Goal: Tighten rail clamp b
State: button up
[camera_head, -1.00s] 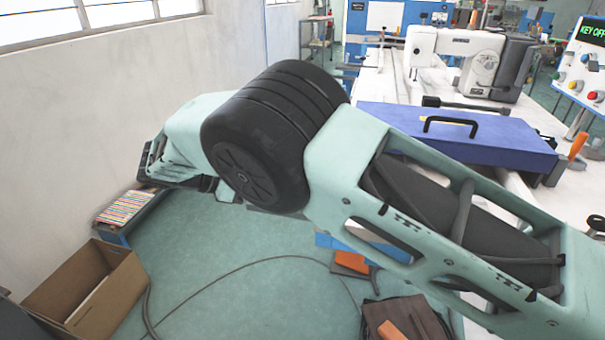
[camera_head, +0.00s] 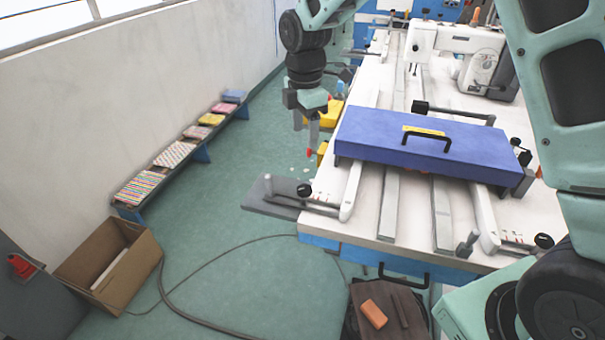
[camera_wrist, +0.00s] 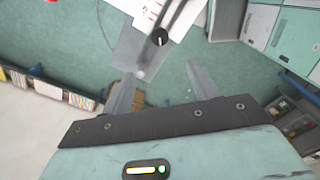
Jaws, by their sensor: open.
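Two rail clamps with black knobs show at the near edge of the white sewing table (camera_head: 405,222). The left clamp's knob (camera_head: 304,190) is at the table's near left corner, and the right clamp's knob (camera_head: 543,240) is at the near right. I cannot tell from any label which is clamp b. My gripper (camera_head: 305,133) hangs open and empty, fingers down, above and beyond the left knob in the head view. In the wrist view a black clamp knob (camera_wrist: 159,37) lies just past the gap between my open fingers (camera_wrist: 160,69), apart from them.
A blue case (camera_head: 400,145) with a black handle lies across the rails. A white sewing machine (camera_head: 455,45) stands farther back. A cardboard box (camera_head: 120,262), a low bench of colourful stacks (camera_head: 172,153) and a cable are on the left floor. A brown bag (camera_head: 395,315) sits in front.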

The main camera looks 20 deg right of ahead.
aim_at(305, 188)
notch_tip(305, 188, down, 17)
jog(key=p, duration=0.4)
jog(key=shift+f, duration=0.2)
jog(key=shift+c, duration=0.3)
jog(key=c, duration=0.9)
